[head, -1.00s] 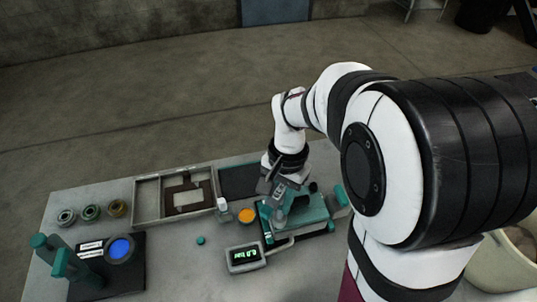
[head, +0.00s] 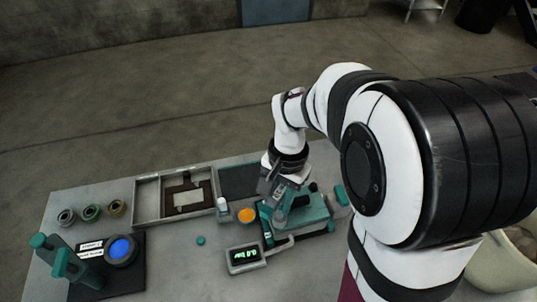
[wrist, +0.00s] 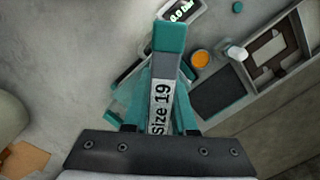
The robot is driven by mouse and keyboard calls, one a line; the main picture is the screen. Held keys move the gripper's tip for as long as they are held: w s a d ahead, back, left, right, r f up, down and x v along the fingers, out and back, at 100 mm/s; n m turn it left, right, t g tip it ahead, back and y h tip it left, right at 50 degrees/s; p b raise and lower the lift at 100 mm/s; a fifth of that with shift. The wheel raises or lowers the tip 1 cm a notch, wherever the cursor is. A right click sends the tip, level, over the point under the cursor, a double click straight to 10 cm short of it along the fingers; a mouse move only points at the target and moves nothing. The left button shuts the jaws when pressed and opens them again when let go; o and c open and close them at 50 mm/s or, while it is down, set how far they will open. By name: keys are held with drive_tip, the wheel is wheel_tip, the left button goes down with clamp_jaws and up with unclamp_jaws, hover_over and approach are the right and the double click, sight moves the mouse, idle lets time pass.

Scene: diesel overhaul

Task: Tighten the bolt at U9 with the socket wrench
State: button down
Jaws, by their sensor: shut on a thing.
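In the wrist view, my gripper (wrist: 160,130) is shut on the socket wrench (wrist: 160,92), a grey bar marked "Size 19" with a teal end. The wrench extends up the picture over a teal engine block (wrist: 129,100). In the head view, my gripper (head: 280,190) is low over the left part of the block (head: 312,210), with the wrench's teal end (head: 300,202) showing beside it. The bolt at U9 and the wrench's socket are hidden, so I cannot tell whether they touch.
A gauge with a green display (head: 245,257) stands in front of the block. An orange cup (head: 246,215) and a white-capped bottle (head: 222,205) are to its left. A black stand with a blue disc (head: 121,249) is at front left.

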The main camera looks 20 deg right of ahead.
sight(282, 189)
drive_tip(key=shift+r, duration=1.8)
wheel_tip(282, 189, up, 6)
drive_tip(key=s, duration=0.7)
drive_tip(key=shift+a, duration=0.15)
